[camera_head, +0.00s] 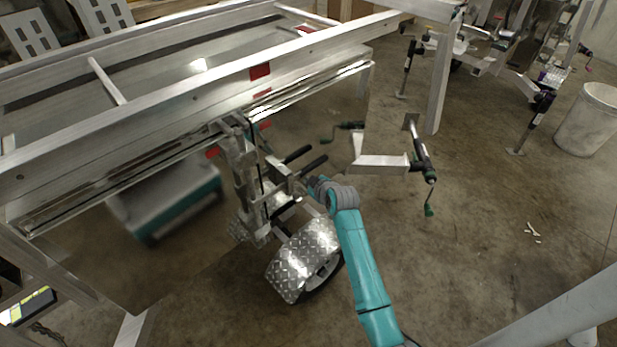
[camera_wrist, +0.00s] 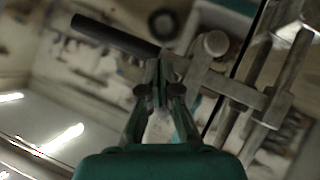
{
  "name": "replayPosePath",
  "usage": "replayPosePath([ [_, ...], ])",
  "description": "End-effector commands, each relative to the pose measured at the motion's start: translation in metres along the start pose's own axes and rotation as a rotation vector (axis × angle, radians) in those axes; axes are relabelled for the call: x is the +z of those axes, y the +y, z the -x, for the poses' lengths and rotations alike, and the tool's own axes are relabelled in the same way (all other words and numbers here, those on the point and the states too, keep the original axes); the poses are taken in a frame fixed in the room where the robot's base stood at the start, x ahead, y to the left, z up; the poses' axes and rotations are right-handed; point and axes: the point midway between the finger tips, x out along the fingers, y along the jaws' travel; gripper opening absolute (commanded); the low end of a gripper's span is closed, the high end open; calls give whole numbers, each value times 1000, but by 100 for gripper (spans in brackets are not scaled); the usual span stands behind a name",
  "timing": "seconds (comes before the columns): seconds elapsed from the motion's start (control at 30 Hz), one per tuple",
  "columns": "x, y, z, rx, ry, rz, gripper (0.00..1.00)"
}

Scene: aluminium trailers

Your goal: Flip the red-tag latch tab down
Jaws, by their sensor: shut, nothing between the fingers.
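A metal latch-like assembly (camera_head: 255,185) with bars and brackets stands at the trailer's side, above a wheel. Two black handles stick out of it, the upper one (camera_head: 297,154) and the lower one (camera_head: 314,166). My gripper (camera_wrist: 155,68) is shut and empty in the wrist view. Its tips are close to a black handle (camera_wrist: 115,35) and a metal bracket (camera_wrist: 235,88); contact is unclear. In the head view the fingers are hard to make out.
The trailer's long rail (camera_head: 150,112) runs above the assembly. A checker-plate fender (camera_head: 303,260) covers the wheel below. A jack with a crank (camera_head: 420,155) and a metal arm stand to the right. A white bin (camera_head: 590,120) is farther right. Floor between is mostly clear.

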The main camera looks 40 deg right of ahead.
Motion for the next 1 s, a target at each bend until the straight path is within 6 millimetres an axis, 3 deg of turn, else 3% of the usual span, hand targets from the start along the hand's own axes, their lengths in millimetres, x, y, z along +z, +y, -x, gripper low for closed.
replayPosePath([
  [1.0, -11, 7, 14, 2, -1, 2, 0],
])
